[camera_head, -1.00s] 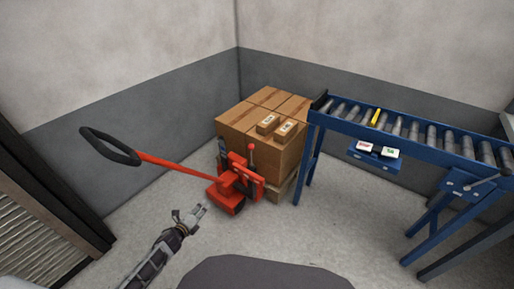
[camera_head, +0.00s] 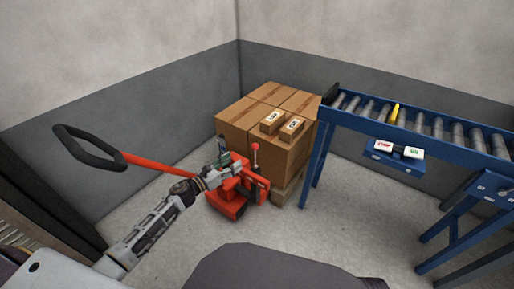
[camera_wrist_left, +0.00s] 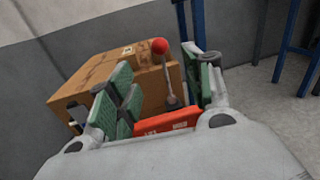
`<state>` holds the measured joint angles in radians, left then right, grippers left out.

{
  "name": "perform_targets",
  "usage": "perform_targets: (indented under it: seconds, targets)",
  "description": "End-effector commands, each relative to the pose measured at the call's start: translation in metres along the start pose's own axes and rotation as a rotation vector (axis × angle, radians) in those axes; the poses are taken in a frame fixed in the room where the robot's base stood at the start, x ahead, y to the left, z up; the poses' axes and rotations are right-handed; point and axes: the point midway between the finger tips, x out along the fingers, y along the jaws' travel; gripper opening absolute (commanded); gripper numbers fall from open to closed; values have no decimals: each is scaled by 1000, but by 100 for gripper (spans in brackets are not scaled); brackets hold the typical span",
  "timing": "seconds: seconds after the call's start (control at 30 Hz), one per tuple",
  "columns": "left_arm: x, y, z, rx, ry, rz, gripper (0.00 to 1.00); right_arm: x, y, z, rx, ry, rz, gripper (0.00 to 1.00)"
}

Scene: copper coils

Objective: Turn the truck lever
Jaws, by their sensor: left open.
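The red pallet truck (camera_head: 226,204) stands on the floor with its long handle, ending in a black loop (camera_head: 88,148), reaching to the left. Its lever (camera_head: 255,157) is a thin upright rod with a red ball on top; it also shows in the left wrist view (camera_wrist_left: 169,80). My left gripper (camera_head: 228,165) is open and just left of the lever in the head view. In the left wrist view the lever stands between the green finger pads (camera_wrist_left: 165,90), beyond or among them; contact cannot be told. My right gripper is not in view.
Stacked cardboard boxes (camera_head: 238,115) on a pallet stand behind the truck, with two small boxes on top. A blue roller conveyor (camera_head: 429,138) stands to the right. Grey walls close the back. Floor is clear between truck and conveyor.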

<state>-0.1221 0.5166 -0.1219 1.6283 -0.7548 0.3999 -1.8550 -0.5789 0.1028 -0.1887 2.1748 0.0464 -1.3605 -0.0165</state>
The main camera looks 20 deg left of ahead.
Motion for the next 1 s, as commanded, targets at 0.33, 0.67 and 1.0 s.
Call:
perform_targets:
  seconds: [0.33,0.67,1.0]
  targets:
    - [1,0,0,-3,0,1,51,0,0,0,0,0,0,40]
    - [14,1,0,-5,0,1,51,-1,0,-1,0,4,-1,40]
    - [40,1,0,-5,0,1,51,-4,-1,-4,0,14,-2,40]
